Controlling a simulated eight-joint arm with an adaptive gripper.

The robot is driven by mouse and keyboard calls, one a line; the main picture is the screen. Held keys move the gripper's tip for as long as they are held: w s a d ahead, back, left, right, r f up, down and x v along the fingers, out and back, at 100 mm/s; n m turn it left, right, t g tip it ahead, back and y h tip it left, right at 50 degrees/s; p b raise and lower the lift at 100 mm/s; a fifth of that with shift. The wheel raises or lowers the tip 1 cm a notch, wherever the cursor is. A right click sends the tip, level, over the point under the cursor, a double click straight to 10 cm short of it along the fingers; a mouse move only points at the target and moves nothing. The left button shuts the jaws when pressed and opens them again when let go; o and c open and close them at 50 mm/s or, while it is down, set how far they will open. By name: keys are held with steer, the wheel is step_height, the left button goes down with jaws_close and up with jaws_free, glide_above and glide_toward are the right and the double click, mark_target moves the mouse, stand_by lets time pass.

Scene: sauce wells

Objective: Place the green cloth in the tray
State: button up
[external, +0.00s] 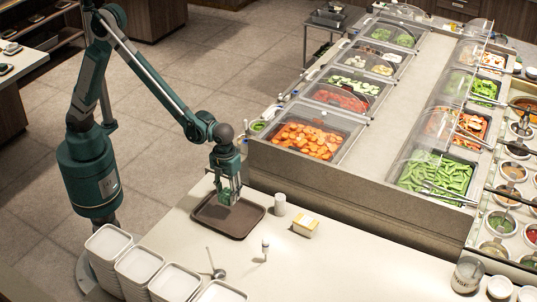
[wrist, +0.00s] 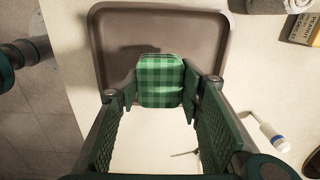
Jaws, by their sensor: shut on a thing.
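The green checked cloth (wrist: 160,82) is folded into a small pad and sits between my fingertips in the wrist view. My gripper (wrist: 160,90) is shut on it, one finger at each side. The brown tray (wrist: 215,25) lies behind and beneath the cloth in the wrist view. In the external view my gripper (external: 229,195) hangs over the tray (external: 252,222), near its middle. The cloth is hard to make out there against the green fingers. I cannot tell whether it touches the tray floor.
A white cylinder (external: 280,204) and a small yellow-topped box (external: 305,226) stand right of the tray. A small white-handled item (external: 265,250) and a ladle (external: 214,265) are in front. Stacked white dishes (external: 138,264) line the front left. The salad bar (external: 315,160) rises behind.

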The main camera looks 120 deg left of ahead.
mark_target(227, 193)
steer(key=shift+f, duration=2.6)
steer(key=shift+f, duration=0.1)
steer(key=shift+f+b, duration=0.4)
steer(key=shift+f, duration=1.4)
steer(key=shift+f, duration=0.1)
steer(key=o, duration=0.9)
step_height(227, 193, up, 12)
steer(key=shift+r+p, duration=0.15)
steer(key=shift+p, duration=0.4)
